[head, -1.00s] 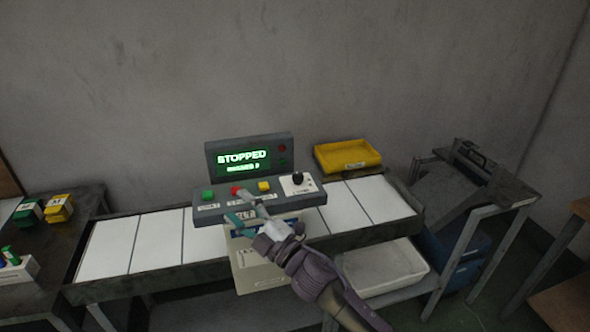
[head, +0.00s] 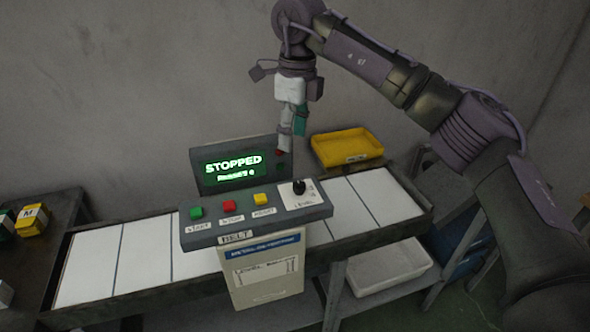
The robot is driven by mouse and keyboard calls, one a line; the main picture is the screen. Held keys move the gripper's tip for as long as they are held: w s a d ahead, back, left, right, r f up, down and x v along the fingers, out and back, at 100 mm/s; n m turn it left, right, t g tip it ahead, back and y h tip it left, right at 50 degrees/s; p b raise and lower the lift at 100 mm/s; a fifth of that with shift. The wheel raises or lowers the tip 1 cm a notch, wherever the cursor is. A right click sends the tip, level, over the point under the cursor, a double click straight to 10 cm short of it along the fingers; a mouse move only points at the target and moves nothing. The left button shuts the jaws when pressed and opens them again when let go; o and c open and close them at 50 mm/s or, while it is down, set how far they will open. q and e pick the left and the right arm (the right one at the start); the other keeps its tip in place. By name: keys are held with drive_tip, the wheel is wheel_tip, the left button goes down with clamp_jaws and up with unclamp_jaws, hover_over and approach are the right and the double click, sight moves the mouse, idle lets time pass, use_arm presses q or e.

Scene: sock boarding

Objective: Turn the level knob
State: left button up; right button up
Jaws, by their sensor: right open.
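The level knob (head: 299,187) is a small black knob on a white plate at the right end of the grey control panel (head: 190,237). Its pointer direction is too small to tell. Green (head: 196,212), red (head: 229,206) and yellow (head: 261,199) buttons sit to its left. My right gripper (head: 286,145) points down above and behind the knob, in front of the screen's right end. It is open, empty and apart from the knob. My left gripper is not in view.
A yellow tray (head: 346,157) stands behind the belt, right of the screen. The white-panelled belt (head: 90,265) runs under the panel. A white bin (head: 392,268) sits on the lower shelf. Small boxes (head: 32,219) lie on the left table. My right arm fills the upper right.

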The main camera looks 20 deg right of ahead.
sight(299, 184)
drive_tip(key=shift+h, duration=0.3)
drive_tip(key=f+p, duration=0.1)
drive_tip(key=f, duration=0.2)
drive_tip(key=d+f+p, duration=0.1)
drive_tip(key=f, duration=0.3)
drive_tip(key=f+p, duration=0.1)
drive_tip(key=f, duration=0.3)
drive_tip(key=shift+s+d+f, duration=0.1)
drive_tip(key=shift+d+f, duration=0.05)
drive_tip(key=shift+d, duration=0.05)
drive_tip(key=shift+f+p, duration=0.3)
drive_tip(key=shift+f, duration=0.35)
clamp_jaws()
